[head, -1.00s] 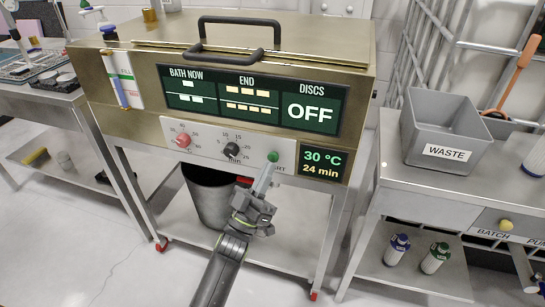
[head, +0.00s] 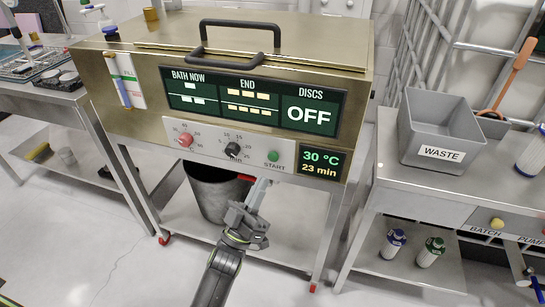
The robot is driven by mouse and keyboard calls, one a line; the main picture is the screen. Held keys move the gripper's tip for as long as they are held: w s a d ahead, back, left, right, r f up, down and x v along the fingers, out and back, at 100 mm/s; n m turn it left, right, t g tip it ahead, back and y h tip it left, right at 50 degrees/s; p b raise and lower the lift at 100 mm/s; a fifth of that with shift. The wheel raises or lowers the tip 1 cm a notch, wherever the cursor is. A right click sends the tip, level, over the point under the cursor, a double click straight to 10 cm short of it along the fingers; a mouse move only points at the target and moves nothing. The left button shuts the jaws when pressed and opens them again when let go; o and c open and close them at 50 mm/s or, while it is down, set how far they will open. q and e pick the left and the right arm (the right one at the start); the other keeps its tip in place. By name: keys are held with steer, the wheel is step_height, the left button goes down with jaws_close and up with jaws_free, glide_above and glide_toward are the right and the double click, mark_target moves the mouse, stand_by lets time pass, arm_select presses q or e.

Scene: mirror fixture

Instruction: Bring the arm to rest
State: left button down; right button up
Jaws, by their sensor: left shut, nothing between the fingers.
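My left gripper (head: 267,184) is in the head view, in front of the bath cabinet (head: 130,60) and just below its control strip. My left arm reaches up from the bottom edge. The panel shows 30 °C and 23 min on a small display (head: 321,162), and OFF under DISCS on the large display (head: 309,114). My right gripper is not in view.
A red knob (head: 185,140) and a black knob (head: 232,149) sit on the control strip. A dark bucket (head: 210,190) stands under the cabinet. A grey WASTE bin (head: 440,128) stands on the right bench. The floor in front is clear.

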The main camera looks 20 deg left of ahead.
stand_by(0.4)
